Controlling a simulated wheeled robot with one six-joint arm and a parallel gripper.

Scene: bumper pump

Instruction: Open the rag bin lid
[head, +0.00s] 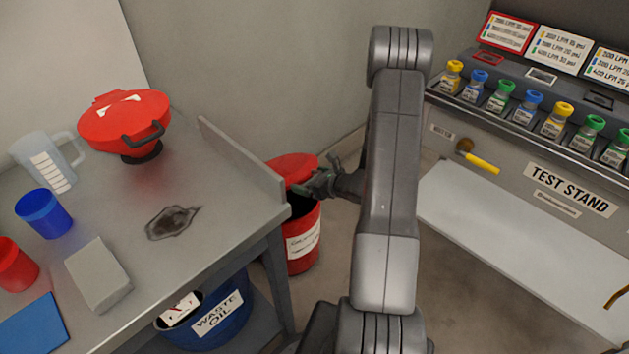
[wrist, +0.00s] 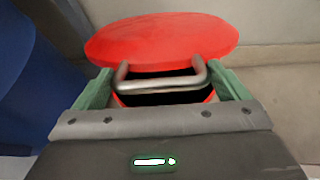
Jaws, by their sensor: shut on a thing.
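The rag bin (head: 304,240) is a red can with a white label, standing on the floor beside the workbench. Its red lid (head: 291,169) is tilted up, with a dark gap between lid and rim. In the wrist view the lid (wrist: 162,37) stands raised above the dark bin opening (wrist: 165,97). My gripper (head: 305,187) is at the front of the lid, partly covering it in the head view. In the wrist view its green fingers are shut on the lid's metal handle (wrist: 161,84). The bin's inside is too dark to make out.
The workbench (head: 225,230) stands left of the bin, holding a red lidded vessel (head: 125,118), a jug and cups. A blue waste oil drum (head: 222,312) sits beneath it. The test stand (head: 520,180) is at right. Floor shows between bench and stand.

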